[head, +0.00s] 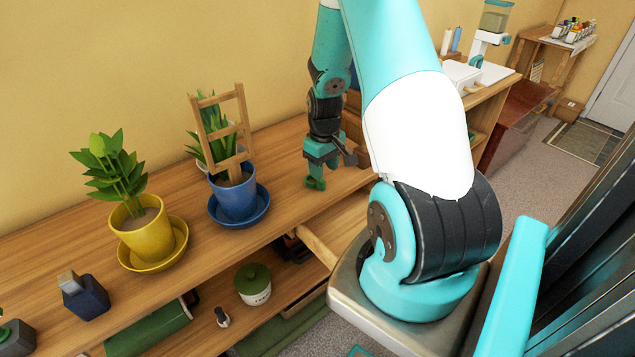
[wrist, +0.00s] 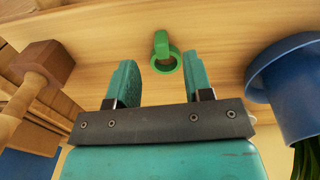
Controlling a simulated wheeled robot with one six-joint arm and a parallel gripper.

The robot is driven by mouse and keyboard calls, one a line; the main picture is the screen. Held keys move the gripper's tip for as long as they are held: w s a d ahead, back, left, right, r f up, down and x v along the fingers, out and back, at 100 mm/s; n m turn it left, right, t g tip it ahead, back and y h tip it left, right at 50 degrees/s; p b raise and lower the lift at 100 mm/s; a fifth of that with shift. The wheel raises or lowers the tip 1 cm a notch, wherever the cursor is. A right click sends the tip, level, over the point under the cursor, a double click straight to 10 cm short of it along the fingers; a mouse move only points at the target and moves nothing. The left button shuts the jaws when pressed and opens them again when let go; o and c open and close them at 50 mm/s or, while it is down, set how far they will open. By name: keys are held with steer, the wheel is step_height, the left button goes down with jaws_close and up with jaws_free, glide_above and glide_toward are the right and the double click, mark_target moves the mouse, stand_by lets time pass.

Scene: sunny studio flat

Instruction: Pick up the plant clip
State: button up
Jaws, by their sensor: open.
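The plant clip (wrist: 161,41) is a small bright green ring with a short tab. In the wrist view it lies on the wooden worktop (wrist: 215,60), just ahead of and between my fingertips. My gripper (wrist: 160,70) is open, with one teal finger on each side of the clip's line and nothing held. In the head view my gripper (head: 316,182) points down low over the worktop, right of the blue pot (head: 236,200). I cannot pick out the clip surely there, as the fingers have a similar colour.
The blue pot (wrist: 285,85) stands close on the right in the wrist view. A wooden block with a handle (wrist: 45,62) is on the left. A yellow pot (head: 140,232) and a dark blue bottle (head: 85,298) stand farther left in the head view. Below is a shelf with a white-green jar (head: 254,290).

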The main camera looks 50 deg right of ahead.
mark_target(324, 181)
steer(key=shift+f+p, duration=0.5)
steer(key=shift+f, duration=2.2)
jaws_close()
